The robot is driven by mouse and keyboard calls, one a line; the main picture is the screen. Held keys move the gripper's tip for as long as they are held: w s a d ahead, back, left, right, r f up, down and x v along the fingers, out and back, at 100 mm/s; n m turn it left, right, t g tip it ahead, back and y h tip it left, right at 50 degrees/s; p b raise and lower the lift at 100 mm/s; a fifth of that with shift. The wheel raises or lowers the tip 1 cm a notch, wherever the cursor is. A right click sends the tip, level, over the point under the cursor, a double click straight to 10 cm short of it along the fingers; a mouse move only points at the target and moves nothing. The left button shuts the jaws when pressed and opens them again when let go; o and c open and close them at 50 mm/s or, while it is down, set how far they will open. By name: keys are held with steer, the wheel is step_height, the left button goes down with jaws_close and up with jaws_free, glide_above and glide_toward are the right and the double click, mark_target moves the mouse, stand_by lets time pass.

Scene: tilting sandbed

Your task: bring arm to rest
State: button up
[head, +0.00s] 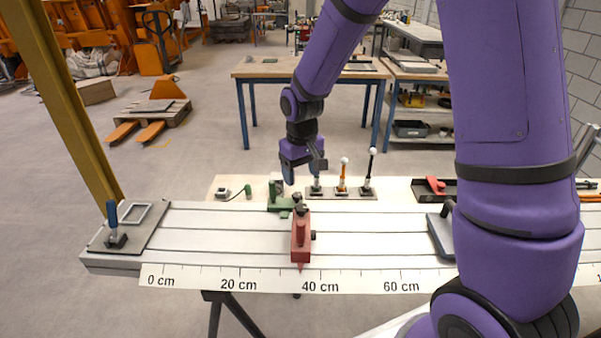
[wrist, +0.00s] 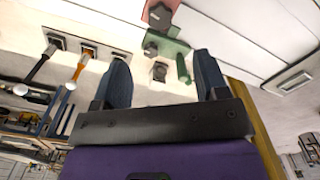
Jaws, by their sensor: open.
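My arm, purple with black joints, reaches from the right of the head view over the bench. My gripper (head: 303,172) points down above the far edge of the slotted white bench (head: 200,232). Its two dark blue fingers also show in the wrist view (wrist: 162,78), spread apart with nothing between them. A red block-shaped carriage (head: 301,237) with a dark knob stands on the bench below and in front of the gripper. A green fixture (head: 279,197) sits just behind it, close under the gripper. Whether the fingers touch anything is not clear, but a gap seems to show.
Three levers with black, orange and white parts stand on a back plate (head: 341,193). A ruler strip (head: 360,281) runs along the front edge. A dark plate with a blue-handled clamp (head: 116,230) is at left. A red item lies in a black tray (head: 434,188). The bench's left half is mostly clear.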

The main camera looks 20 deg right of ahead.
steer(key=s+d+r+m+t, duration=0.1)
steer(key=s+d+r, duration=0.1)
steer(key=s+r, duration=0.5)
steer(key=s+d+r+t, duration=0.2)
steer(key=s+r, duration=0.2)
steer(key=r, duration=0.6)
steer(key=s+d+r+t, duration=0.1)
steer(key=s+r, duration=0.2)
steer(key=s, duration=0.4)
steer(key=s+d+r+m+t, duration=0.1)
steer(key=s+r, duration=0.3)
steer(key=s, duration=0.4)
steer(key=shift+d, duration=0.55)
